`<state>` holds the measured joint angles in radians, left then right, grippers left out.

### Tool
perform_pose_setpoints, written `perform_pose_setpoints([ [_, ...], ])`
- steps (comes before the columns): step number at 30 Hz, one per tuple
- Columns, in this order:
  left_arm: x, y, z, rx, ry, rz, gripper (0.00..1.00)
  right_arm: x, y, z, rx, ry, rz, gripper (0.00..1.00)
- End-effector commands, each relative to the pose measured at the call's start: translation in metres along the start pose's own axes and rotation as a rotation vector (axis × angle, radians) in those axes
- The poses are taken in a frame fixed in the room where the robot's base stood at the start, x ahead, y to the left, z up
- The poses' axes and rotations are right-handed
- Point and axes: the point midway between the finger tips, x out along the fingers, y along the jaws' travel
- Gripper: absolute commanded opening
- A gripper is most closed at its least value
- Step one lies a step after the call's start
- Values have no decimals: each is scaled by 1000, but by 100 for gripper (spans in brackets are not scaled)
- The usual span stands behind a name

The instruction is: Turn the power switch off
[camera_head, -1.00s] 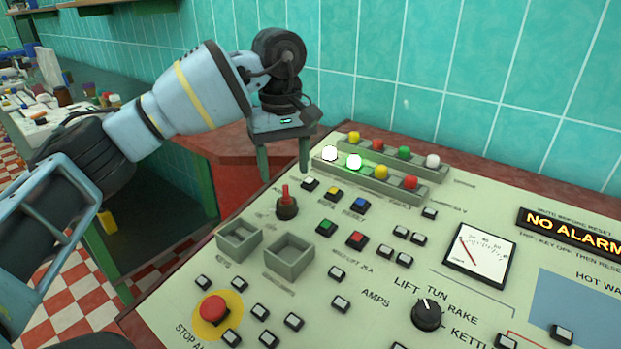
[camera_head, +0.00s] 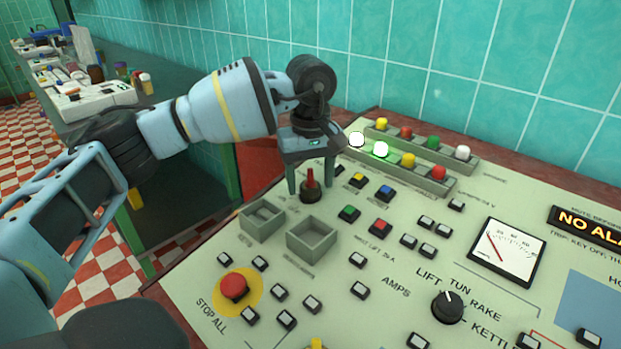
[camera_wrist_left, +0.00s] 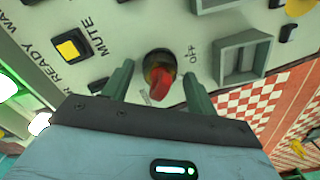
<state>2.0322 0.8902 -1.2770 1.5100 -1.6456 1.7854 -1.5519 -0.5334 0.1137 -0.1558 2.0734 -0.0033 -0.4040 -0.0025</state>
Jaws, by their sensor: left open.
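The power switch (camera_head: 311,186) is a red lever on a dark round base, at the upper left of the pale control panel (camera_head: 330,262). In the left wrist view, the switch (camera_wrist_left: 161,78) sits between the two fingers, with the word OFF printed beside it. My left gripper (camera_head: 310,190) is open, its fingers pointing down on either side of the switch. The wrist view shows gaps between the switch and both fingers of the gripper (camera_wrist_left: 160,80). I cannot tell whether the far finger touches the panel. My right gripper is not in view.
Two grey boxes (camera_head: 312,240) stand in front of the switch. Yellow and blue buttons (camera_head: 386,192) lie to its right, with rows of coloured lamps (camera_head: 408,160) behind. A red stop button (camera_head: 234,287) is nearer the front. A tiled wall (camera_head: 440,60) rises behind.

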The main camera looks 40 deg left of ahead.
Motion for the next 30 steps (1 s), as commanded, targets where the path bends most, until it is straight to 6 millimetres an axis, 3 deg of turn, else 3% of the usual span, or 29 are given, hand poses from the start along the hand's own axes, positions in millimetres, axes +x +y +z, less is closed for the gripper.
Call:
perform_pose_setpoints([
  [8, 2, 0, 0, 0, 1, 0, 58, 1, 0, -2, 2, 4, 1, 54],
  [19, 1, 0, 0, 0, 1, 0, 13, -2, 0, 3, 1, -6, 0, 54],
  [30, 0, 0, 0, -36, 1, 0, 13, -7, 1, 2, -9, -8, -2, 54],
])
